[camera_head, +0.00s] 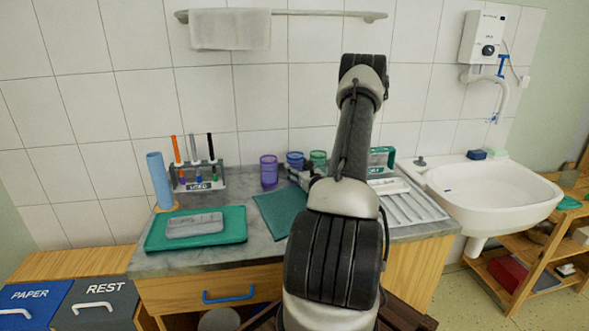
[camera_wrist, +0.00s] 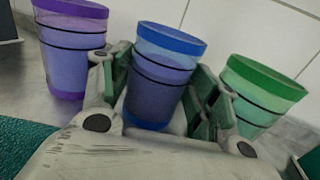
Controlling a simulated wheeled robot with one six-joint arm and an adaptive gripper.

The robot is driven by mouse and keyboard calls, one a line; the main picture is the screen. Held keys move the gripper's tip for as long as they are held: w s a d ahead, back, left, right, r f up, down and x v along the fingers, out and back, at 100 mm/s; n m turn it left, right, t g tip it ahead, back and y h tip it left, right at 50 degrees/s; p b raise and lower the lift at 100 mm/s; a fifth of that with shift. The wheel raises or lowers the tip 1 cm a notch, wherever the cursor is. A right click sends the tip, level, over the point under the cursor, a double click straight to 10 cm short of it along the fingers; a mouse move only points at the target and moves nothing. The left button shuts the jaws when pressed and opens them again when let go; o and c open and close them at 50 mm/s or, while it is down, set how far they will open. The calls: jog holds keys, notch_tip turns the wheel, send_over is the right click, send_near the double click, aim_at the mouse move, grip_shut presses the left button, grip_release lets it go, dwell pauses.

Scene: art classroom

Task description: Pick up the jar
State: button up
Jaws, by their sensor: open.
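Three translucent jars stand in a row by the tiled wall: a purple jar (camera_head: 269,171), a blue jar (camera_head: 295,158) and a green jar (camera_head: 318,158). In the wrist view the blue jar (camera_wrist: 165,75) stands upright between the two fingers of my gripper (camera_wrist: 160,88). The fingers are open on either side of it; whether either touches it I cannot tell. The purple jar (camera_wrist: 72,50) is left of the left finger, and the green jar (camera_wrist: 260,92) is right of the right finger. In the head view my arm hides part of my gripper.
The grey counter (camera_head: 215,262) holds a teal mat (camera_head: 278,212), a green board (camera_head: 160,238) with a grey block, a rack of markers (camera_head: 197,180), a blue roll (camera_head: 160,180) and a white divided tray (camera_head: 415,205). A sink (camera_head: 490,190) is at right.

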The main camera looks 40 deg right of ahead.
jog(key=c, duration=0.8)
